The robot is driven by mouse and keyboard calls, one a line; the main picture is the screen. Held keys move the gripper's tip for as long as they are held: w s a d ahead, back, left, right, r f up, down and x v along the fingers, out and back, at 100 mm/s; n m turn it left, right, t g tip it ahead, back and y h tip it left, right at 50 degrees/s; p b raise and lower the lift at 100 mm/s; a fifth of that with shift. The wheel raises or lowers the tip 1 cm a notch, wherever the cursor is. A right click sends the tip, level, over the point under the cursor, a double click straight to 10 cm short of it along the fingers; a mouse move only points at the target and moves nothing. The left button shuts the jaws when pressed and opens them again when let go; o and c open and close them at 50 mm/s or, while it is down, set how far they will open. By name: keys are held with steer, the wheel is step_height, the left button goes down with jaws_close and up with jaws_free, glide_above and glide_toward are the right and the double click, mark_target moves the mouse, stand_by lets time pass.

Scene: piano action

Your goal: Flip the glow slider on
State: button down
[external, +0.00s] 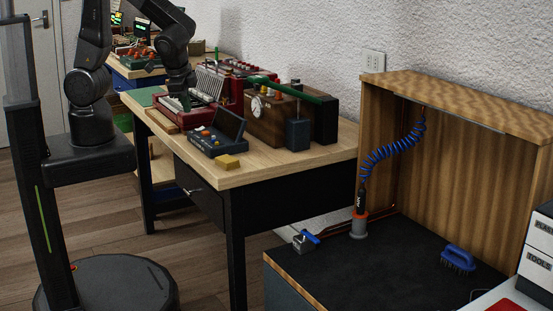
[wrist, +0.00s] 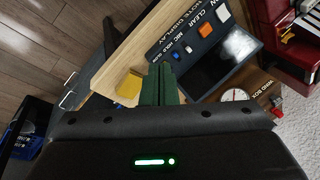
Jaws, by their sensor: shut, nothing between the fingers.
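The dark blue control box (external: 216,140) lies near the front edge of the wooden desk, with a tilted screen at its back. In the wrist view the box (wrist: 180,30) carries a white button, an orange button and small blue-grey sliders (wrist: 188,47) beside labels that seem to read MIC, HOLD and GLOW. The position of the glow slider is too small to tell. My gripper (wrist: 160,70) is shut and empty, its green fingers overlapping the label end of the box. I cannot tell whether they touch it. In the external view my arm hides the fingertips.
A yellow block (external: 228,161) sits next to the box at the desk edge. A wooden box with a gauge (external: 258,107) and a dark grey block (external: 297,134) stand to the right. A red keyed unit (external: 180,101) is behind on the left.

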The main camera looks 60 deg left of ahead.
steer(key=s+f+m+t+h+b, duration=0.2)
steer(key=s+f+m+t+b, duration=0.3)
steer(key=m+b, duration=0.3)
steer(key=shift+s+a+f+m+t+h, duration=0.15)
steer(key=shift+s+a+m+t+h, duration=0.2)
steer(key=shift+m+t, duration=0.65)
steer(key=shift+w+m+g, duration=0.1)
steer(key=shift+m+g, duration=0.2)
steer(key=b, duration=0.3)
glide_toward(215, 145)
step_height(215, 145, down, 4)
steer(key=w+p, duration=0.1)
steer(key=w, duration=0.2)
steer(key=shift+a, duration=0.1)
steer(key=shift+w, duration=0.65)
